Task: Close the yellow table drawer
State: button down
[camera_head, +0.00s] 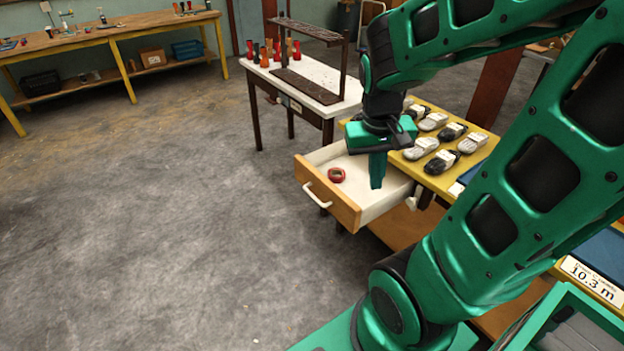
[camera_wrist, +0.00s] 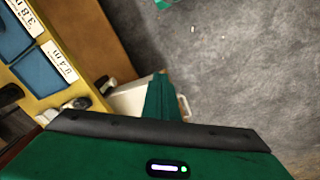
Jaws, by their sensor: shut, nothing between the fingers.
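The yellow table (camera_head: 436,181) has one drawer (camera_head: 326,205) pulled out toward the left. The drawer has a wooden front with a pale handle (camera_head: 316,198) and a white inside. A small red round object (camera_head: 337,175) lies in it. My gripper (camera_head: 377,172) points down over the right part of the drawer, near the table edge, its fingers together and empty. I cannot tell whether it touches the drawer. In the wrist view the green fingers (camera_wrist: 160,97) hide part of the white drawer (camera_wrist: 128,99), and the handle (camera_wrist: 183,107) shows to their right.
Several grey and black devices (camera_head: 420,148) stand on the yellow table top. A white table (camera_head: 303,73) with a dark rack and red cups stands behind. A long workbench (camera_head: 110,32) is at the far left. The grey floor to the left is clear.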

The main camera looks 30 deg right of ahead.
jog(key=w+a+f+n+t+h, duration=0.25)
jog(key=w+f, duration=0.45)
jog(key=w, duration=0.5)
jog(key=w+a+f+n+t+h, duration=0.1)
jog(key=w+a+f+n+t, duration=0.2)
jog(key=w+f, duration=0.7)
jog(key=g, duration=0.1)
send_near(316, 181)
notch_tip(316, 181, down, 3)
jog(key=w+a, duration=0.1)
jog(key=a, duration=0.2)
jog(key=shift+m, duration=0.25)
jog(key=shift+w+d+f, duration=0.15)
jog(key=shift+d, duration=0.6)
jog(key=shift+w+d+f, duration=0.1)
jog(key=shift+w+d, duration=0.05)
jog(key=shift+d, duration=0.65)
jog(key=shift+w+d+f, duration=0.15)
jog(key=shift+d, duration=0.6)
